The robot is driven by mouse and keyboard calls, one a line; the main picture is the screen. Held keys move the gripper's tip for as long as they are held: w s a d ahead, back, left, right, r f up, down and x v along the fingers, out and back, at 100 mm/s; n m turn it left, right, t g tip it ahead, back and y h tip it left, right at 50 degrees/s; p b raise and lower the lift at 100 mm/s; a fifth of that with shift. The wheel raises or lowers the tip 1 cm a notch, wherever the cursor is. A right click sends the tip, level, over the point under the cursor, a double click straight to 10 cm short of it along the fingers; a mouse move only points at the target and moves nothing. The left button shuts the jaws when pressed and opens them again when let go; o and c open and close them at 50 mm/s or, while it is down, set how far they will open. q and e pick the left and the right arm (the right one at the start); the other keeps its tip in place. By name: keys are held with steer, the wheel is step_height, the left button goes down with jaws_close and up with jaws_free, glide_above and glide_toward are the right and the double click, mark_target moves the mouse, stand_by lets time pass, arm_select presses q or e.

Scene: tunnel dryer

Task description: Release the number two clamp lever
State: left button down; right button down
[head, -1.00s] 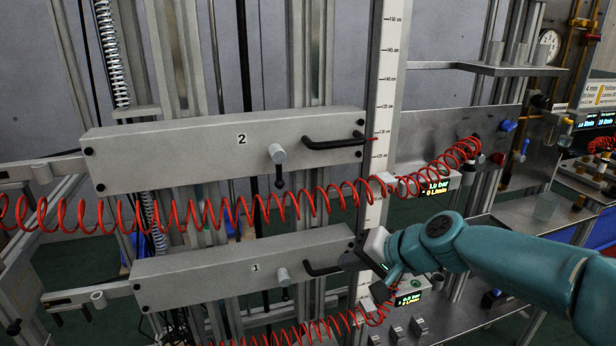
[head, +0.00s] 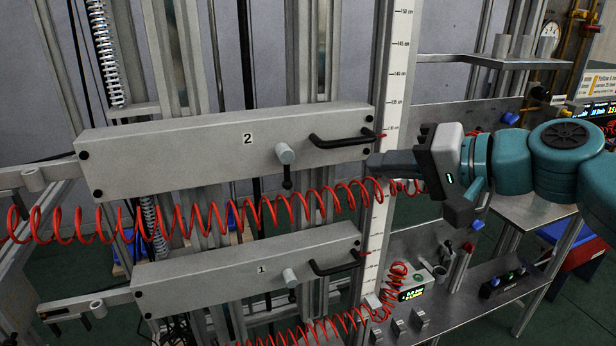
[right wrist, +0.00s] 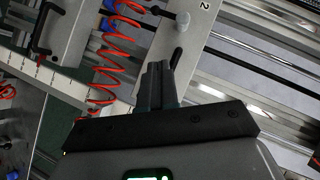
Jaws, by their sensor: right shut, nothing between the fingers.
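The beam marked 2 (head: 200,158) is the upper grey beam. Its clamp has a grey round boss (head: 284,153) with a short black lever (head: 287,177) hanging straight down. In the right wrist view the lever (right wrist: 165,13) points left from the boss, near the top. A black bar handle (head: 340,141) sits at the beam's right end. My right gripper (head: 372,163) is shut and empty, fingers pointing left at the beam's right end, below the handle. It is apart from the lever. The fingers also show in the right wrist view (right wrist: 157,75). My left gripper is out of view.
A red coiled hose (head: 220,217) runs across just below the beam and passes behind my right gripper. Beam 1 (head: 240,272), with its own boss and handle, lies lower. A vertical scale (head: 397,70) stands near the beam's right end.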

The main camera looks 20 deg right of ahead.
mark_target(285, 167)
steer(key=s+a+f+p+x, duration=0.1)
steer(key=p+x, duration=0.1)
steer(key=x, duration=1.1)
steer(key=shift+s+a, duration=0.4)
steer(key=shift+s, duration=0.1)
